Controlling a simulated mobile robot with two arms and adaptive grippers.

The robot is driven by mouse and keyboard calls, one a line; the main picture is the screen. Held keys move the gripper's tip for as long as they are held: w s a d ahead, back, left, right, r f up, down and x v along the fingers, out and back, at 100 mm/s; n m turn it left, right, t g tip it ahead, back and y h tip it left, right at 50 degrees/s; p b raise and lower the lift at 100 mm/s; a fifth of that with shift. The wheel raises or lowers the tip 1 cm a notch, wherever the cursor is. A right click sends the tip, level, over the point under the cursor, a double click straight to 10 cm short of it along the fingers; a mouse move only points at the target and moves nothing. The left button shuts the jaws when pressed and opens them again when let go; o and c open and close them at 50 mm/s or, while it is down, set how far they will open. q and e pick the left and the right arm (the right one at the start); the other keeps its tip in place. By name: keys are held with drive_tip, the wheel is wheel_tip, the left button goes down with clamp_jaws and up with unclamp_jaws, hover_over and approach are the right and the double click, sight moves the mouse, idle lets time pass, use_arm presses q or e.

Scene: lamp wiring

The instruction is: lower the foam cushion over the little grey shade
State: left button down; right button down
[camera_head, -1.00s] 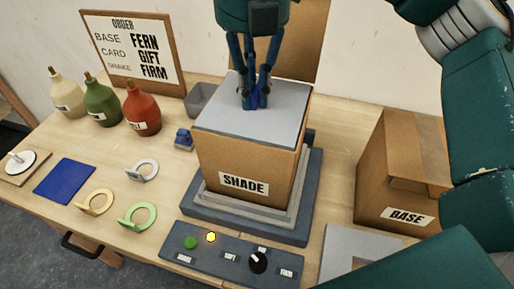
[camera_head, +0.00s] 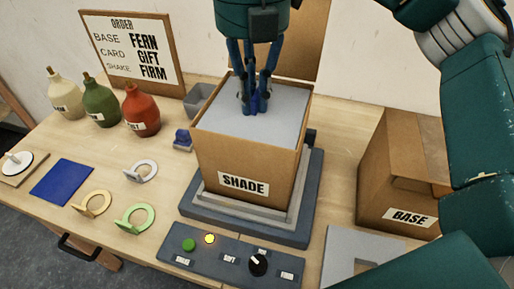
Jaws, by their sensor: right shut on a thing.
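The grey foam cushion (camera_head: 280,127) is a flat slab inside the mouth of the cardboard box labelled SHADE (camera_head: 248,163), a little below its rim. My right gripper (camera_head: 255,108) reaches down from above and is shut on a small blue grip at the cushion's middle. The little grey shade is not visible; the box walls and the cushion hide the box's inside. The SHADE box stands upright on a grey stepped platform (camera_head: 235,222). My left gripper is not in view.
A second box labelled BASE (camera_head: 385,190) stands at the right. A control panel (camera_head: 225,262) with a green button, a yellow light and a black knob lies in front. Three lamp bases (camera_head: 142,115), coloured rings (camera_head: 135,219) and a blue card (camera_head: 62,182) are at the left. An order board (camera_head: 130,50) stands behind.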

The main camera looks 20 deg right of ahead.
sight(258, 117)
drive_tip(key=shift+f, duration=0.2)
drive_tip(key=shift+f+b, duration=0.4)
drive_tip(key=shift+b, duration=0.15)
drive_tip(key=shift+f+b, duration=0.3)
drive_tip(key=shift+f, duration=0.05)
idle(0.3)
drive_tip(key=shift+f+b, duration=0.35)
drive_tip(key=shift+f, duration=0.05)
drive_tip(key=shift+f, duration=0.3)
idle(0.3)
drive_tip(key=shift+f+b, duration=0.15)
drive_tip(key=shift+b, duration=0.25)
drive_tip(key=shift+s+d+f+b, duration=0.15)
drive_tip(key=shift+d+f+b, duration=0.2)
drive_tip(key=shift+f+b, duration=0.2)
